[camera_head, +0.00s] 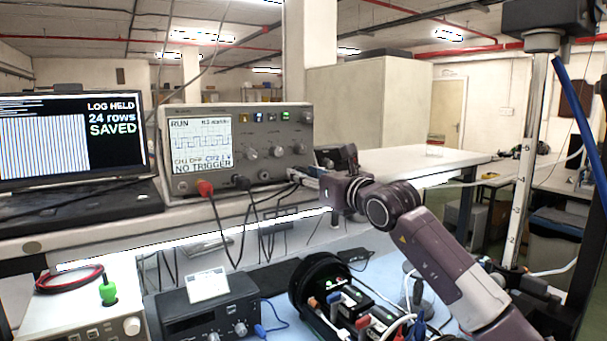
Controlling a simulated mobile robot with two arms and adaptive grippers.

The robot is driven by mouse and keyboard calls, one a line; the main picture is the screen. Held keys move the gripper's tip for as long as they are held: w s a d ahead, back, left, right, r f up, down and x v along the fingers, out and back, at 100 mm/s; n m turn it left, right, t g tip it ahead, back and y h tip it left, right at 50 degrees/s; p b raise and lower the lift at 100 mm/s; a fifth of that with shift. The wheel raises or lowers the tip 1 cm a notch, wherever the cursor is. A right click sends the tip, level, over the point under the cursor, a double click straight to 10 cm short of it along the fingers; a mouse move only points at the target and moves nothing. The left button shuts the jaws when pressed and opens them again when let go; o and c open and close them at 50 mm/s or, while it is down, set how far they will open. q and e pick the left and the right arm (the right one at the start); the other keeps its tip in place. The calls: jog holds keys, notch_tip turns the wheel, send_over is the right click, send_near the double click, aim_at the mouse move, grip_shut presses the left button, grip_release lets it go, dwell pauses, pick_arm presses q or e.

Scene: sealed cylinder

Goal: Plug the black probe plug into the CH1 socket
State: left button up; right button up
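The oscilloscope (237,149) stands on the upper shelf, its screen (201,144) reading RUN, CH1 OFF and NO TRIGGER. A red plug (205,188) sits at the left of its lower front edge. A black plug (241,182) is to its right, with a dark cable hanging down. A round socket (264,176) shows right of that. The socket labels are too small to read. My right gripper (298,176) is at the scope's lower right front corner, with thin dark cables close by its fingertips. Whether it holds a plug is unclear. My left gripper is not in view.
A laptop (70,135) reading LOG HELD stands left of the scope. Below are a dark instrument box (205,310), a black open cylinder (322,280) with wired parts, and a bench unit with a green plug (107,292). Loose cables hang under the shelf edge.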

jog(key=shift+b, duration=0.35)
grip_shut()
dwell(0.3)
